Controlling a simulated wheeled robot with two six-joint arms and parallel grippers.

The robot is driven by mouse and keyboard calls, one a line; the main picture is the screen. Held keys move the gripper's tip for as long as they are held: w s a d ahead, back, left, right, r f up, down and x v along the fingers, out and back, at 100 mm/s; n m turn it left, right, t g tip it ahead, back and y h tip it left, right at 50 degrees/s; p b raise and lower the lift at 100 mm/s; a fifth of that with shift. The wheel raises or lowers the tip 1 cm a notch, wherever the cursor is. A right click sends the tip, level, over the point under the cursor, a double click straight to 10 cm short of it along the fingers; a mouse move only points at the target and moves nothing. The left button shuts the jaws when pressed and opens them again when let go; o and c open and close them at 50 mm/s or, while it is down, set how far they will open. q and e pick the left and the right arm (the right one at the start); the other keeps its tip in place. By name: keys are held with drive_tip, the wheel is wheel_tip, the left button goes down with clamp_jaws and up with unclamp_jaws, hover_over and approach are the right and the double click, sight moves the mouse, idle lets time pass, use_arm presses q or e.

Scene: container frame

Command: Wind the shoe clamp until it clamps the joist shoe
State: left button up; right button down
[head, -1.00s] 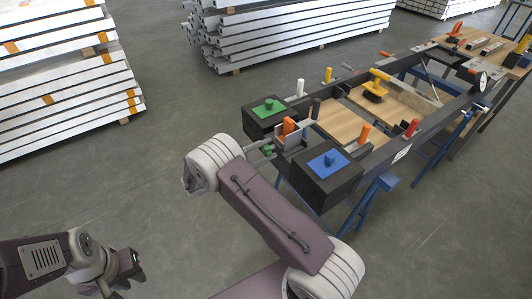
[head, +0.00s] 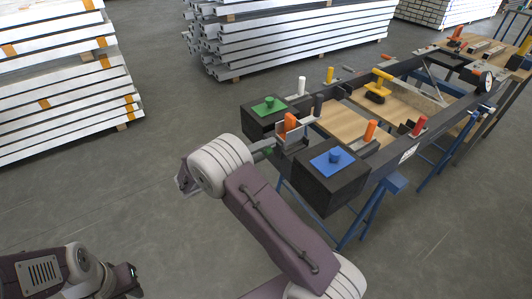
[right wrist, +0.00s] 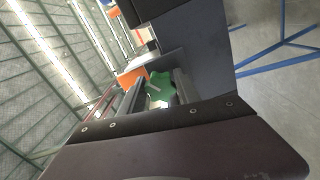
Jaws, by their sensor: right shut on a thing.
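The shoe clamp's green knob (right wrist: 160,88) sits between the two fingers of my right gripper (right wrist: 158,92) in the right wrist view. The fingers are shut on it. In the head view my right gripper (head: 262,152) reaches the near end of the frame from the left, and the knob is mostly hidden. A grey metal bracket, apparently the joist shoe (head: 292,137), stands there with an orange block (head: 291,121) at it. Whether the clamp touches the shoe cannot be told. My left gripper (head: 128,280) is low at the left, away from the frame; its jaws are too small to read.
A black block with a blue knob (head: 335,156) stands right of the shoe, and one with a green top (head: 269,106) behind it. The dark frame (head: 400,150) on blue trestles runs to the back right. Open floor lies at the left.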

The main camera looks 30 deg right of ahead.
drive_tip(key=shift+f+m, duration=0.15)
drive_tip(key=shift+m, duration=0.25)
drive_tip(key=c, duration=0.9)
unclamp_jaws()
drive_tip(key=a, duration=0.9)
drive_tip(key=shift+s+a+p, duration=0.1)
drive_tip(key=shift+s+p, duration=0.25)
drive_tip(key=shift+s, duration=0.05)
